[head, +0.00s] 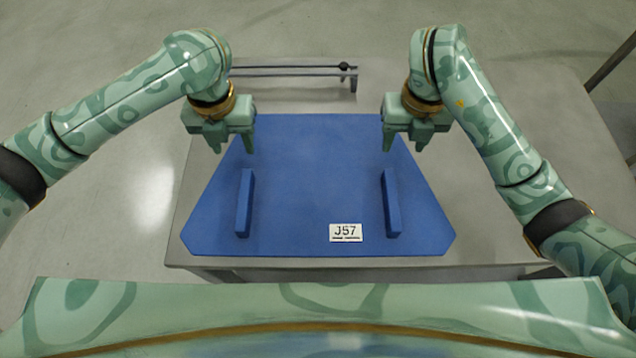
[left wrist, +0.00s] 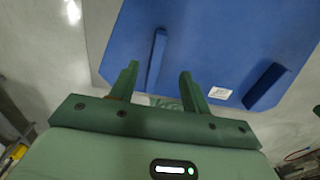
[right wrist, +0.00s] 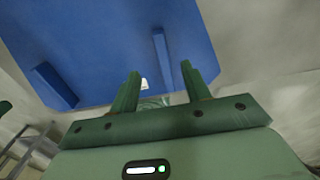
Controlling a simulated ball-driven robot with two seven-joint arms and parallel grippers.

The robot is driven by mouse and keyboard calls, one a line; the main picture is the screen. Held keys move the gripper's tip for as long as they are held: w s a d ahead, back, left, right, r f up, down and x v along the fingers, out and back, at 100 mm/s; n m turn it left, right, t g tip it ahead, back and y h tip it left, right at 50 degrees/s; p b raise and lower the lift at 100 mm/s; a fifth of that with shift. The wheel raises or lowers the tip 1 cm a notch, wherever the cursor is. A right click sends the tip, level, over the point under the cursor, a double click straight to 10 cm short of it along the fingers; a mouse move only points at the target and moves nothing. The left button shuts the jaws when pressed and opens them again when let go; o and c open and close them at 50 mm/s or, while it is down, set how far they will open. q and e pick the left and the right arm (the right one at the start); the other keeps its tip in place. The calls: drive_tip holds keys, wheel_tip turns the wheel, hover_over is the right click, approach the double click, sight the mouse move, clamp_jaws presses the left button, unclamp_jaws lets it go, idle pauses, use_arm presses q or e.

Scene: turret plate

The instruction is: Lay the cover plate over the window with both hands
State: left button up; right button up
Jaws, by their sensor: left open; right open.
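The blue cover plate (head: 315,190) lies flat on the grey table, with cut front corners. Two raised blue bars stand on it, a left bar (head: 244,203) and a right bar (head: 391,203). A white label "J57" (head: 346,232) is near its front edge. My left gripper (head: 234,145) is open and empty above the plate's back left edge; the left bar (left wrist: 157,60) shows beyond its fingers in the left wrist view. My right gripper (head: 403,143) is open and empty above the back right edge; the right bar (right wrist: 162,58) shows beyond its fingers. I cannot make out the window.
The grey table (head: 480,170) has bare room on both sides of the plate. A dark rail frame (head: 300,71) with a small knob stands at the table's back left, behind the plate. A dark post (head: 612,62) is at the far right.

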sight(245, 176)
use_arm(q)
wheel_tip(245, 176, down, 14)
drive_tip(key=shift+r, duration=0.15)
use_arm(e)
wheel_tip(245, 176, down, 14)
drive_tip(key=shift+r, duration=0.15)
use_arm(q)
clamp_jaws()
use_arm(e)
clamp_jaws()
idle(0.8)
